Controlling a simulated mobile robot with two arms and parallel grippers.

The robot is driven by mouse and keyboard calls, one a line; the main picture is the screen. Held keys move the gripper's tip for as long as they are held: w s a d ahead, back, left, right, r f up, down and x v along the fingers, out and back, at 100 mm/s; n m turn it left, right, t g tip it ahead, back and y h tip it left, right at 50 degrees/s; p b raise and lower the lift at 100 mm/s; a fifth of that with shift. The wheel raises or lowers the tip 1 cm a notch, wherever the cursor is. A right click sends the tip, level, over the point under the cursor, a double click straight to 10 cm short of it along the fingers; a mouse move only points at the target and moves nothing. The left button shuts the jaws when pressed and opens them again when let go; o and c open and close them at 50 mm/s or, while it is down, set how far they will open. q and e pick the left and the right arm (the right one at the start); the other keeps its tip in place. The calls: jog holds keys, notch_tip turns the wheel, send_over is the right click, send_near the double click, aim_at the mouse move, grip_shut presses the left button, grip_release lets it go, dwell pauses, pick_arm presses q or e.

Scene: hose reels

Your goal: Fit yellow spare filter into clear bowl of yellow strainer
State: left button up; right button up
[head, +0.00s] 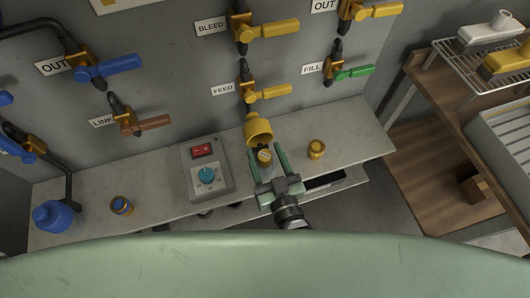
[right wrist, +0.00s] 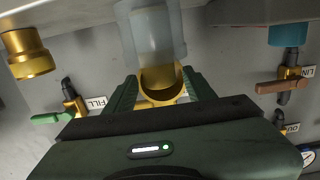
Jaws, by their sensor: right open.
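The yellow strainer (head: 258,130) hangs under the FEED valve on the wall, its round mouth facing down and out. The clear bowl (right wrist: 152,32) is apart from it and shows in the right wrist view with a yellow-brown cylinder inside or behind it. My right gripper (head: 267,160) is open in front of the strainer. In the head view a yellow round top shows between its fingers; whether they touch it I cannot tell. A gold-yellow piece (head: 316,149), which looks like the yellow spare filter, stands upright on the bench to the right. My left gripper is not in view.
A grey control box (head: 207,172) with a red switch and teal knob stands left of the gripper. A wooden shelf (head: 440,120) with a rack is at right. Bench space beside the gold-yellow piece is clear.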

jog(key=b+v, duration=0.1)
jog(key=v, duration=1)
jog(key=shift+s, duration=0.25)
jog(key=s+d+f+g, duration=0.1)
jog(key=s+f+g, duration=0.1)
jog(key=f, duration=0.7)
jog(key=s+d+f+n+g+h, duration=0.1)
jog(key=f+g, duration=0.2)
jog(key=f, duration=0.6)
jog(key=s+d+f+g, duration=0.2)
jog(key=f, duration=0.7)
jog(key=s+d+f+m+g+h, duration=0.1)
jog(key=s+d+f+g, duration=0.3)
jog(key=s+d+f, duration=0.4)
jog(key=s+d+f+m+g+h, duration=0.1)
jog(key=s+d+f+g+h, duration=0.2)
jog(key=s+d+f, duration=0.5)
notch_tip(320, 180, down, 5)
jog(key=shift+s+r+g, duration=0.1)
jog(key=shift+s+g, duration=0.35)
jog(key=shift+g, duration=0.35)
